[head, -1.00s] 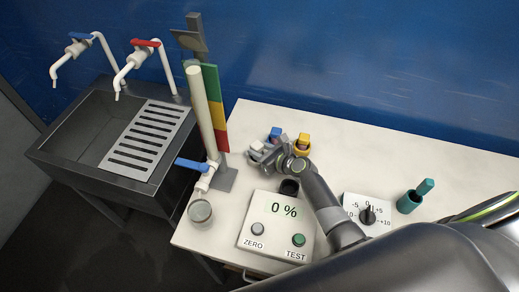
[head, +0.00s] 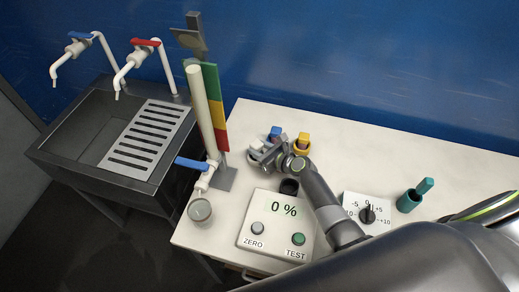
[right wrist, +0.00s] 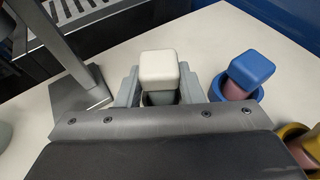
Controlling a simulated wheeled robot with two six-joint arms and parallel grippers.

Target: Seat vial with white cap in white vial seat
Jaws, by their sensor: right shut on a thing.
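The vial with the white cap (right wrist: 158,70) is between the fingers of my right gripper (right wrist: 159,88), which is shut on it. In the right wrist view the cap stands above the fingers, and a dark strip of the vial body shows below it. In the head view my right gripper (head: 264,157) is low over the back left of the table, left of the blue and yellow vials. The white vial seat cannot be made out clearly; the gripper hides the space under the vial, so I cannot tell whether the vial is in it. My left gripper is not in view.
A blue-capped vial (right wrist: 251,68) leans in a blue seat (right wrist: 231,91) close to the right finger. A yellow-capped vial (head: 304,138) stands beyond it. A stand with a coloured strip (head: 214,105) is at the left. A meter (head: 275,225) lies in front.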

